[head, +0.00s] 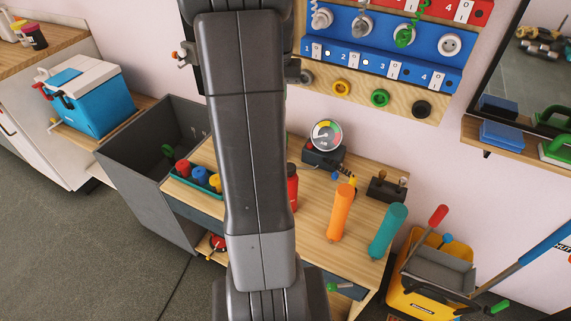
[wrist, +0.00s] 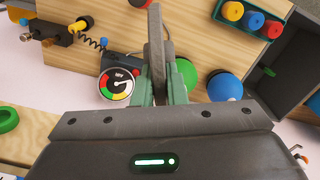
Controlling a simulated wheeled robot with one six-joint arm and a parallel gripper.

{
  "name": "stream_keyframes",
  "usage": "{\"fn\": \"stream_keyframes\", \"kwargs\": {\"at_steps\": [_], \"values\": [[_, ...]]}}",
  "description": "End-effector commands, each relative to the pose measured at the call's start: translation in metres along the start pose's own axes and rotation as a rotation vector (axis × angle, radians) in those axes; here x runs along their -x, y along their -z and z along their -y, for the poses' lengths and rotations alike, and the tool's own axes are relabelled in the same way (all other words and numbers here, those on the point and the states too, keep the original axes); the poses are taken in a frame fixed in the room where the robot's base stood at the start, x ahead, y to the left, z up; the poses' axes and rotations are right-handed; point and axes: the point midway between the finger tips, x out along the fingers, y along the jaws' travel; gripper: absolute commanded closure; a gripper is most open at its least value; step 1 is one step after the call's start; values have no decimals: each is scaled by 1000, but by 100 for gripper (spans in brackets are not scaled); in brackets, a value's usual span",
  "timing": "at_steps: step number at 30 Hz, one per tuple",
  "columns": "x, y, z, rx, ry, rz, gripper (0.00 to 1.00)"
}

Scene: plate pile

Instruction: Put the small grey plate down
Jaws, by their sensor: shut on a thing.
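The small grey plate (wrist: 155,45) shows nearly edge-on in the wrist view, as a narrow grey upright strip. My gripper (wrist: 160,80), with green fingers, is shut on it. The plate is seen against the wooden table top (wrist: 195,30); I cannot tell the gap between them. In the head view my own arm covers the middle of the table (head: 318,220), and neither the gripper nor the plate can be made out there.
A pressure gauge (head: 326,135) stands at the table's back. A red bottle (head: 292,187) is beside my arm. A green tray (head: 197,188) with coloured pieces lies left. A grey bin (head: 150,160) adjoins the table.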

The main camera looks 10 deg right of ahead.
Motion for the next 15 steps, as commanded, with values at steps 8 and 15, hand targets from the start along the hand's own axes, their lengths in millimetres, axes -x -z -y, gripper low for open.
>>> {"fn": "stream_keyframes", "kwargs": {"at_steps": [8,15], "values": [[-41,0,0,0,-1,3,100],[-95,0,0,1,-1,3,100]]}}
